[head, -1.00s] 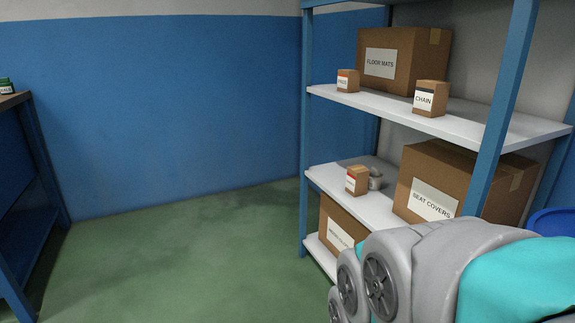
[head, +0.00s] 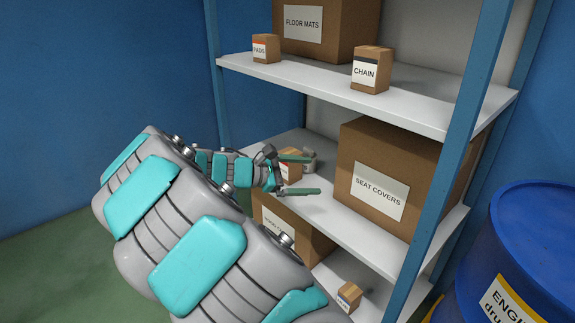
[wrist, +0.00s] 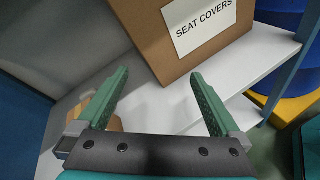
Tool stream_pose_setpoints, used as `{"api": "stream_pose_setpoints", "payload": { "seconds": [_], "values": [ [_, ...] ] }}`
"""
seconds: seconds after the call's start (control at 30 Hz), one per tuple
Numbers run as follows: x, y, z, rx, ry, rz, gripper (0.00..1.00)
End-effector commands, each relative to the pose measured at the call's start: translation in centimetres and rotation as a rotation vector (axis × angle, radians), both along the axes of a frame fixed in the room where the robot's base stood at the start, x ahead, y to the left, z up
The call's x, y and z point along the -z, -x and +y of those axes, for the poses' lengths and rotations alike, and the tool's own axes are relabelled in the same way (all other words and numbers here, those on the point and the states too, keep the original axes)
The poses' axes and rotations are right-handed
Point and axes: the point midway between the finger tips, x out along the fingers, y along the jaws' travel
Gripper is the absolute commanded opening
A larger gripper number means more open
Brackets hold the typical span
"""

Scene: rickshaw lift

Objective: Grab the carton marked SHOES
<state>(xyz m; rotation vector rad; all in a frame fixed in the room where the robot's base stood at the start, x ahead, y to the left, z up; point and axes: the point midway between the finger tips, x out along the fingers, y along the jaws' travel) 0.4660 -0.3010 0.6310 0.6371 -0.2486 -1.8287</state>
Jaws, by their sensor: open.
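No label legibly reads SHOES in these frames. A small carton (head: 291,172) with a red-edged label stands on the middle shelf, partly hidden by my gripper; its word is unreadable. Another small carton (head: 348,297) stands on the bottom shelf, its label too small to read. My gripper (head: 306,175) is open with green fingers, at the middle shelf beside the first small carton.
The SEAT COVERS box (head: 385,175) stands right of my gripper. The upper shelf (head: 320,82) holds the FLOOR MATS box (head: 325,28), PADS carton (head: 266,49) and CHAIN carton (head: 371,70). A blue post (head: 450,150) and blue drum (head: 525,250) stand right.

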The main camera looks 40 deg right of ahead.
Motion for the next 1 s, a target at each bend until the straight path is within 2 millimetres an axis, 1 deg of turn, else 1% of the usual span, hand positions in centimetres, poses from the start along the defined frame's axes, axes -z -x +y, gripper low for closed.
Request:
{"api": "stream_pose_setpoints", "payload": {
  "seconds": [0.03,0.07,0.1,0.2,0.3,0.4,0.5,0.63,0.93,1.0],
  "values": [
    [0.4,-2.4,-0.5,-0.054,0.039,0.068,1.00],
    [0.7,-3.8,-0.7,-0.086,0.059,0.109,1.00],
    [1.1,-5.5,-0.8,-0.128,0.086,0.163,1.00],
    [2.3,-9.5,-0.7,-0.224,0.140,0.271,1.00],
    [3.6,-12.3,-0.4,-0.297,0.178,0.357,1.00],
    [4.4,-14.0,0.1,-0.341,0.219,0.443,1.00],
    [5.0,-15.2,0.5,-0.370,0.245,0.500,1.00],
    [5.5,-15.8,0.4,-0.387,0.259,0.533,1.00],
    [5.4,-16.1,-2.6,-0.387,0.259,0.535,1.00],
    [5.3,-16.1,-3.6,-0.385,0.257,0.534,1.00]
  ]
}}
